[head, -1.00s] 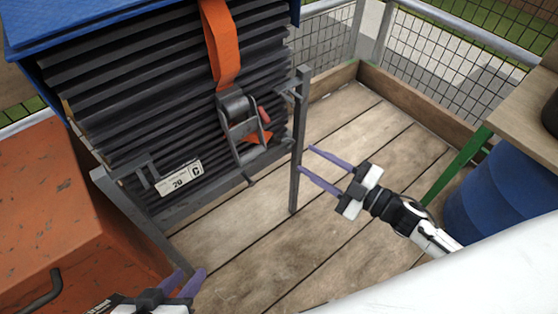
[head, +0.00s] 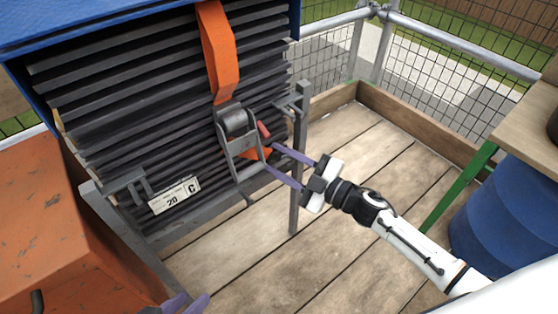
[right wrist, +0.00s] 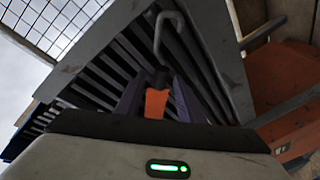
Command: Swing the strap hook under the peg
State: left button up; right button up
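The orange strap (head: 220,60) hangs down the front of the dark tile stack (head: 110,90) to a grey metal buckle (head: 237,125) with a red grip (head: 264,130). A short orange end (head: 250,154) shows beside the buckle. A bent grey hook-like rod (right wrist: 168,32) shows in the right wrist view, beyond an orange piece (right wrist: 157,103) lying between the right fingers. I cannot clearly tell the peg apart. My right gripper (head: 271,161) is open, fingertips at the buckle's right side; contact cannot be told. My left gripper (head: 186,303) is open and empty at the bottom edge, partly cut off.
A grey metal post (head: 299,165) stands just behind the right fingers. An orange machine body (head: 50,225) is at left, a blue barrel (head: 500,220) at right. The plank floor (head: 350,170) between is clear.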

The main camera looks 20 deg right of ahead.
jog(key=shift+c, duration=0.3)
grip_shut()
